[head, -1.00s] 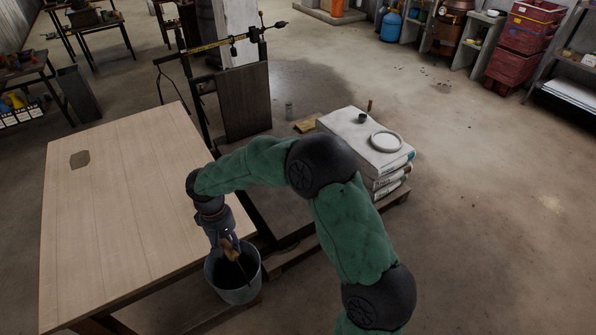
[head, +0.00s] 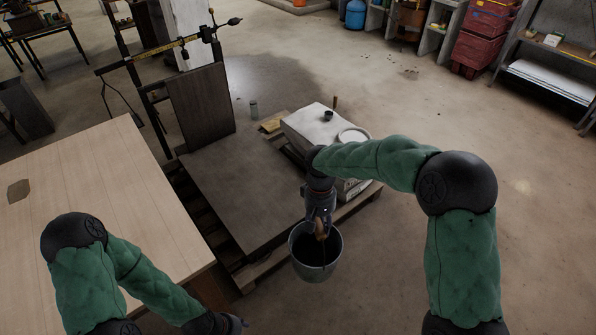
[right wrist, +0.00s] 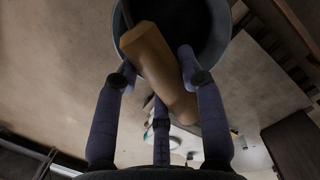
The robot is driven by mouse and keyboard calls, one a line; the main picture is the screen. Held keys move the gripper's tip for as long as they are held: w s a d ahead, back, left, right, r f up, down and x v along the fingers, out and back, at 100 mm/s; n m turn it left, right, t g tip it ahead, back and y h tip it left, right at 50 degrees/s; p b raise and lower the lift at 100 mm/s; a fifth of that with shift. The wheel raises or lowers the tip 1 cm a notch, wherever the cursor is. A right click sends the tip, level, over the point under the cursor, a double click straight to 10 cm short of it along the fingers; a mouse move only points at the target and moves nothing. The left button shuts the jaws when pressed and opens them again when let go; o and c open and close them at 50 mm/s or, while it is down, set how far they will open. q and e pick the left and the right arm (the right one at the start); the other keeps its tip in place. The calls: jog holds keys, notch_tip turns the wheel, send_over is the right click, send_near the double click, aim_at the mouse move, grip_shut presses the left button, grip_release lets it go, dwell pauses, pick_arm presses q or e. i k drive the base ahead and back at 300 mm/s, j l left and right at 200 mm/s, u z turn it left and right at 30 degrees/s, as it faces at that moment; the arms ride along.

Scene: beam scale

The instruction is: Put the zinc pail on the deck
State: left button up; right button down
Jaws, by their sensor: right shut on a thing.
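The zinc pail (head: 318,272) is a grey metal bucket hanging upright by its bail. My right gripper (head: 319,224) is shut on the pail's wooden handle grip, above the open mouth. In the right wrist view the brown wooden grip (right wrist: 150,55) lies between the fingers, with the pail's rim (right wrist: 226,35) behind it. The deck (head: 235,190) is the scale's dark flat platform, left of the pail. The pail hangs beside the deck's right front edge, apart from it. My left gripper (head: 232,324) is at the bottom edge, partly cut off; its opening is unclear.
The scale's beam (head: 165,48) and upright board (head: 202,103) stand at the back. A wooden table (head: 90,200) is at left. The deck's middle is clear.

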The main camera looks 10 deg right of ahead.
aim_at(256, 186)
jog(key=i+l+z, duration=0.1)
jog(key=z, duration=0.35)
jog(key=i+l+z, duration=0.15)
jog(key=z, duration=0.35)
jog(key=i+l+z, duration=0.1)
jog(key=z, duration=0.35)
jog(key=i+l+z, duration=0.2)
jog(key=i, duration=0.5)
jog(key=i+u, duration=0.15)
jog(key=u, duration=0.25)
jog(key=i+u, duration=0.15)
jog(key=u, duration=0.2)
jog(key=i+u, duration=0.15)
jog(key=u, duration=0.25)
jog(key=i+u, duration=0.1)
jog(key=u, duration=0.4)
jog(key=l+u, duration=0.1)
jog(key=u, duration=0.4)
jog(key=i+l+u, duration=0.1)
jog(key=u, duration=0.35)
jog(key=i+l+u, duration=0.15)
jog(key=u, duration=0.3)
jog(key=i+l+u, duration=0.15)
jog(key=u, duration=0.3)
